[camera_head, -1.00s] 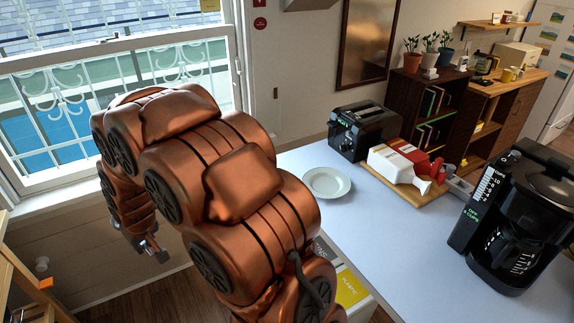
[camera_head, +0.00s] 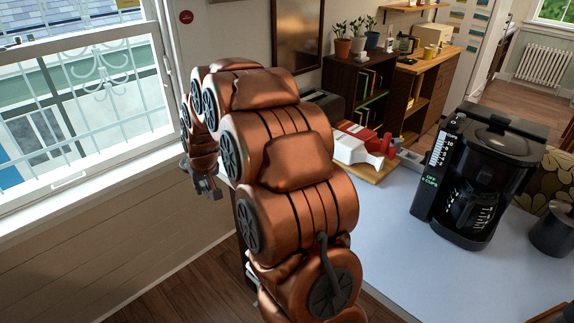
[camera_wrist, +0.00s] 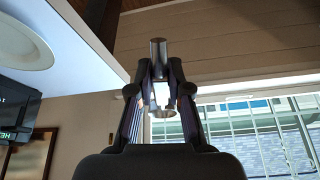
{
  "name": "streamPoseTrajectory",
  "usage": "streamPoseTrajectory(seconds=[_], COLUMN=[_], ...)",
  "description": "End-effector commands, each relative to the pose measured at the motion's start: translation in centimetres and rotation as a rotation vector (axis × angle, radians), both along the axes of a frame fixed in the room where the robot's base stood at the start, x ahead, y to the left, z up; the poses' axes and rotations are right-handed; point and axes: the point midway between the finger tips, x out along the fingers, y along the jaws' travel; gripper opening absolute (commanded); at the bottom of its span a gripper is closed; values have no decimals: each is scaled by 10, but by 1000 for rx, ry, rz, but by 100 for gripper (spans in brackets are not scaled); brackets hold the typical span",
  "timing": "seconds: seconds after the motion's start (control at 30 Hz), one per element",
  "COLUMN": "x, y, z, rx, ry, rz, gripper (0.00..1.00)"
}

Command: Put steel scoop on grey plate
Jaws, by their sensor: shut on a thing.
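My gripper (camera_wrist: 160,84) is shut on the steel scoop (camera_wrist: 158,50). In the wrist view a grey metal cylinder of the scoop shows between and beyond the fingertips; the rest is partly hidden by the fingers. In the head view my gripper (camera_head: 205,187) hangs at the left, beside the counter and over the floor side; the scoop is too small to make out there. The plate (camera_wrist: 22,42), pale and round, lies on the counter at the upper left of the wrist view, apart from the gripper. My arm hides it in the head view.
The white counter (camera_head: 375,225) holds a black coffee maker (camera_head: 485,175), a wooden board with a red and white item (camera_head: 355,148), and a dark toaster (camera_head: 325,103) partly behind my arm. A barred window (camera_head: 85,90) is at the left. The counter's front middle is clear.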

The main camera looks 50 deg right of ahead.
Motion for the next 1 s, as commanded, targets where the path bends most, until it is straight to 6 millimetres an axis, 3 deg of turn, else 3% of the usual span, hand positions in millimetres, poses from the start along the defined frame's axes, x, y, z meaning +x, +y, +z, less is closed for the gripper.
streamPoseTrajectory(seconds=[0.03, 0.3, 0.5, 0.7, 1.0], x=[0, -24, -55, -73, -76], y=[-29, -156, -224, -253, -257], z=[-6, 1, 5, 9, 3], rx=[0, -7, -10, -11, -11], ry=[-5, -5, 0, 6, 7], rz=[-39, -203, -297, -342, -347], gripper=[0, 0, 0, 0, 0])
